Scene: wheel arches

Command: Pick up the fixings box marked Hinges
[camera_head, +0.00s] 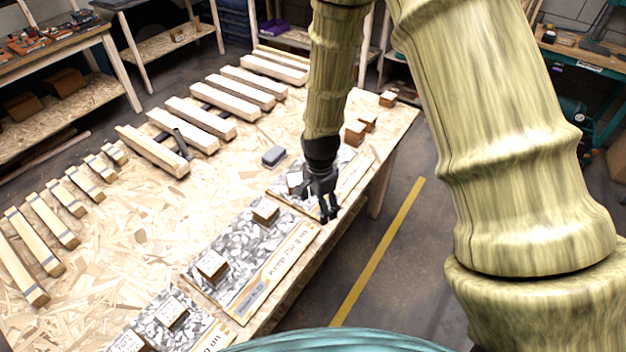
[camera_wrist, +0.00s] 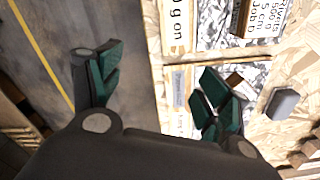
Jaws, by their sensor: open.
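Small brown boxes with pale tops stand on grey speckled, labelled boards along the table's near right edge. In the head view one box (camera_head: 265,212) is left of my gripper, another box (camera_head: 212,265) is nearer, and a third box (camera_head: 172,313) is nearer still. A further box (camera_head: 294,181) is partly hidden behind my gripper (camera_head: 325,208). I cannot read "Hinges" on any box. In the wrist view my open gripper (camera_wrist: 158,92) straddles the table edge, its left finger over the floor. A brown box (camera_wrist: 235,80) shows partly behind its right finger.
A grey block (camera_head: 273,157) lies on the chipboard table (camera_head: 230,180). Several timber pieces (camera_head: 210,115) lie behind and left. Loose wooden blocks (camera_head: 388,99) sit at the far right corner. The floor with a yellow line (camera_head: 380,250) is clear beside the table.

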